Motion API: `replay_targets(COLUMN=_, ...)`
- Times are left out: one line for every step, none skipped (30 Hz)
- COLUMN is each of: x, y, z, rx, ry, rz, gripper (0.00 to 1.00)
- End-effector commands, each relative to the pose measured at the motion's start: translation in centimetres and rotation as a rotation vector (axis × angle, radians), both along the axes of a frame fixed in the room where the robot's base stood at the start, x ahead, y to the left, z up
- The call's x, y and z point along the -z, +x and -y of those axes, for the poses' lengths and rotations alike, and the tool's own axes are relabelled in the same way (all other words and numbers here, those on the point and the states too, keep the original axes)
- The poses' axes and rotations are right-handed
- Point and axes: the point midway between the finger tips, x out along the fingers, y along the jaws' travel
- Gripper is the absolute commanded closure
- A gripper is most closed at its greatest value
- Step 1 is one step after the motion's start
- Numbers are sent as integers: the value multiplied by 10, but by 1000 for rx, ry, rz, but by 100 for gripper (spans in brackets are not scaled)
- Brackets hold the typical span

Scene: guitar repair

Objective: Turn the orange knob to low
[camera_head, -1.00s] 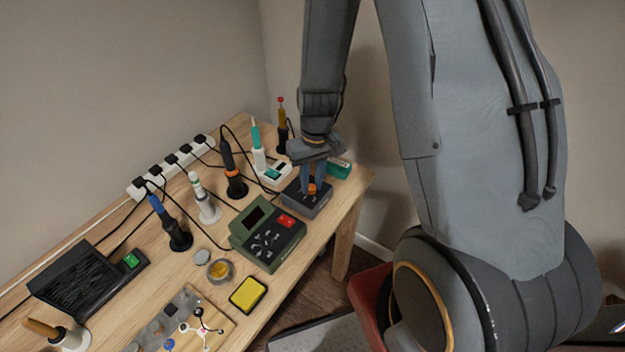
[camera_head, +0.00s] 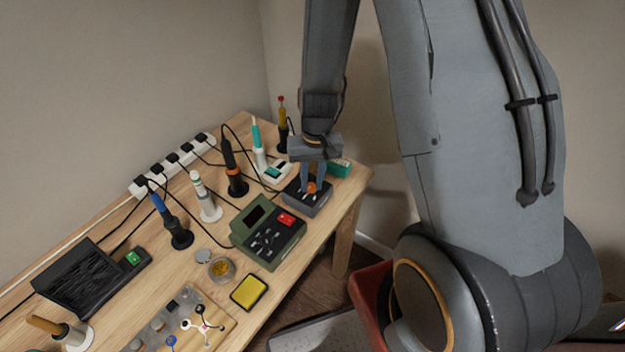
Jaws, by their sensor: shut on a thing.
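The orange knob (camera_head: 311,187) sits on top of a small dark grey box (camera_head: 307,204) near the right end of the wooden workbench. My gripper (camera_head: 312,184) points down over this box. Its blue-grey fingers are shut on the orange knob, one on each side. The fingers hide part of the knob, and I cannot make out any pointer mark or scale on the box.
A green station with a red switch (camera_head: 269,233) stands left of the box. A teal box (camera_head: 340,168) stands close behind the gripper at right. Several soldering irons in holders, such as the black-and-orange one (camera_head: 235,180), and a power strip (camera_head: 172,166) line the back.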

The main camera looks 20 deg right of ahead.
Motion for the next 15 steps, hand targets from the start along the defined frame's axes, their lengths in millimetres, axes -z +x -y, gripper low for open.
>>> replay_targets(x=-2, y=4, z=0, rx=0, ry=-1, rz=10, gripper=72)
replay_targets(x=-2, y=4, z=0, rx=0, ry=-1, rz=9, gripper=67)
replay_targets(x=-2, y=4, z=0, rx=-1, ry=-1, rz=8, gripper=60)
replay_targets(x=-2, y=3, z=0, rx=-1, ry=-1, rz=8, gripper=59)
replay_targets(x=-1, y=3, z=0, rx=-1, ry=-1, rz=7, gripper=59)
replay_targets(x=-1, y=3, z=0, rx=-1, ry=-1, rz=6, gripper=59)
replay_targets(x=-1, y=2, z=0, rx=-1, ry=-1, rz=6, gripper=59)
replay_targets(x=-1, y=2, z=0, rx=-1, ry=-1, rz=5, gripper=59)
replay_targets(x=-1, y=2, z=0, rx=-1, ry=-1, rz=5, gripper=59)
replay_targets(x=-1, y=2, z=0, rx=-1, ry=-1, rz=4, gripper=59)
replay_targets(x=-1, y=2, z=0, rx=-1, ry=-1, rz=4, gripper=59)
replay_targets(x=-1, y=2, z=0, rx=-1, ry=-1, rz=4, gripper=59)
replay_targets(x=-2, y=2, z=0, rx=-1, ry=-1, rz=4, gripper=59)
replay_targets(x=-3, y=2, z=0, rx=-1, ry=-1, rz=4, gripper=59)
replay_targets(x=-5, y=2, z=0, rx=0, ry=0, rz=4, gripper=59)
